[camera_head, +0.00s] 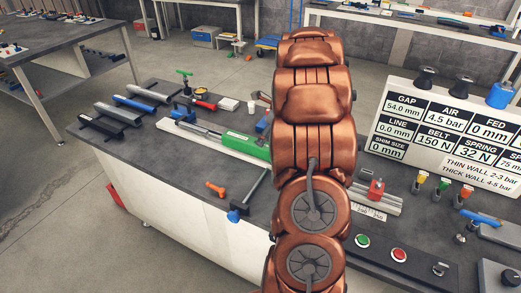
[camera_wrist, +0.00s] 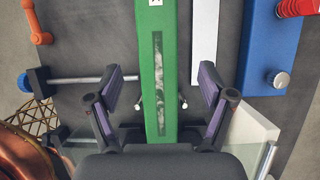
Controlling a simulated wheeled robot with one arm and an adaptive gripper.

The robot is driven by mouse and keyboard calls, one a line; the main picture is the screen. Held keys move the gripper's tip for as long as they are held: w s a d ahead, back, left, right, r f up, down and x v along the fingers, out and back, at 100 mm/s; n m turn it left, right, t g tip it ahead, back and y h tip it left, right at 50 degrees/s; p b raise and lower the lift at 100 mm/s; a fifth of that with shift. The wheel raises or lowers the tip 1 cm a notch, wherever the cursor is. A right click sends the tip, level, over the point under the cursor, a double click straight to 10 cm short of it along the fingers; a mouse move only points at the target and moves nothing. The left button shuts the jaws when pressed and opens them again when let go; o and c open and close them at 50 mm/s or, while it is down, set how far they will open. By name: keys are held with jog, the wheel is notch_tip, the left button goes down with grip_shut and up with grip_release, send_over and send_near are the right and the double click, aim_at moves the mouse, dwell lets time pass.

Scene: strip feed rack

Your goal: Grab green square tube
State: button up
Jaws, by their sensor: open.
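A green square-section piece (camera_wrist: 158,30) with a long dark slot in its top face runs up the middle of the wrist view. In the head view a green block (camera_head: 247,146) lies on the strip feed line, partly hidden by my copper arm. My gripper (camera_wrist: 162,72) is open, with one purple-lined finger on each side of the green piece and gaps on both sides. I cannot tell the height of the fingers over it. My gripper is hidden behind the arm in the head view.
A blue block (camera_wrist: 262,50) and a white strip (camera_wrist: 204,40) lie right of the green piece. A rod (camera_wrist: 85,79) and an orange handle (camera_wrist: 36,30) are left. Several tubes, including a blue one (camera_head: 133,103), rest on the bench's left end. A sign (camera_head: 440,130) stands right.

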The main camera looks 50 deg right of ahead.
aim_at(261, 149)
jog(key=shift+p+x, duration=1.15)
jog(key=shift+x, duration=2.15)
jog(key=shift+s+a, duration=0.1)
jog(key=shift+s, duration=0.05)
grip_shut()
